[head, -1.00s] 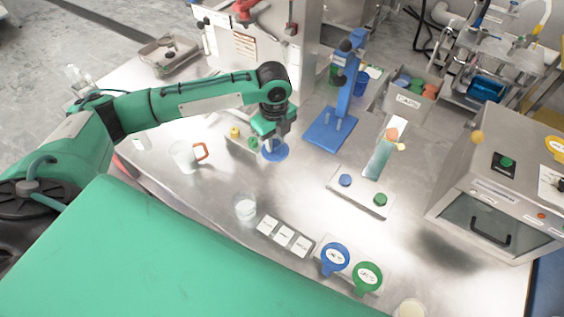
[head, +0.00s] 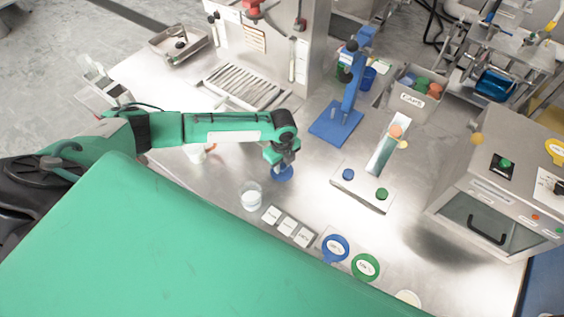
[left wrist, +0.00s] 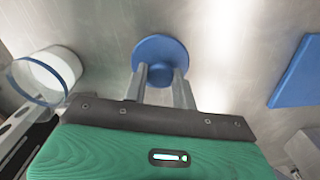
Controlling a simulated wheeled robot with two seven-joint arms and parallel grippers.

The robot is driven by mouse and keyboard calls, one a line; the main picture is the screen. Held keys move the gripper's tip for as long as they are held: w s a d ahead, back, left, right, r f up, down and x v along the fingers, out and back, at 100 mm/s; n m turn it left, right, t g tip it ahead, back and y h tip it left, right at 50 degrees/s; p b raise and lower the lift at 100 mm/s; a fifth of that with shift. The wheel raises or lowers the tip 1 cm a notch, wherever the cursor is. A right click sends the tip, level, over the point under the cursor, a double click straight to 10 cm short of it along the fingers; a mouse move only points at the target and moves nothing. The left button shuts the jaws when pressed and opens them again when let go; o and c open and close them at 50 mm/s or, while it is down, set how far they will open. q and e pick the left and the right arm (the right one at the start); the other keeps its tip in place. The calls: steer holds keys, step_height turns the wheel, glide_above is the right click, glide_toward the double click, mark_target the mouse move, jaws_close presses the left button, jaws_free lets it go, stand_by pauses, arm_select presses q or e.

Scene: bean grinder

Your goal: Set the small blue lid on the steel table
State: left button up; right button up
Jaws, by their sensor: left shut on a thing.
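The small blue lid (head: 283,174) is a round disc with a knob on its underside or top, seen more clearly in the left wrist view (left wrist: 160,49). My left gripper (head: 283,163) is shut on its knob, with the two fingers on either side of it in the left wrist view (left wrist: 160,80). The lid is over the steel table (head: 225,225), close to its surface. I cannot tell whether it touches the table. My right gripper is not in view.
A clear beaker with white contents (head: 251,197) stands just front-left of the lid. A blue stand (head: 335,125) and a plate with blue and green knobs (head: 362,188) are to the right. Bare table lies around the lid.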

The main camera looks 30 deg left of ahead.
mark_target(282, 166)
arm_select(q)
steer(key=shift+f, duration=0.2)
steer(key=o, duration=0.9)
steer(key=shift+o, duration=0.2)
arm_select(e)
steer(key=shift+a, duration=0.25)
arm_select(q)
steer(key=shift+r, duration=0.15)
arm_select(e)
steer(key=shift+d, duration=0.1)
arm_select(q)
steer(key=shift+r, duration=0.2)
step_height(282, 166, up, 12)
steer(key=b, duration=0.3)
steer(key=shift+b, duration=0.35)
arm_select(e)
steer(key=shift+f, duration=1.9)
arm_select(q)
steer(key=shift+f, duration=0.15)
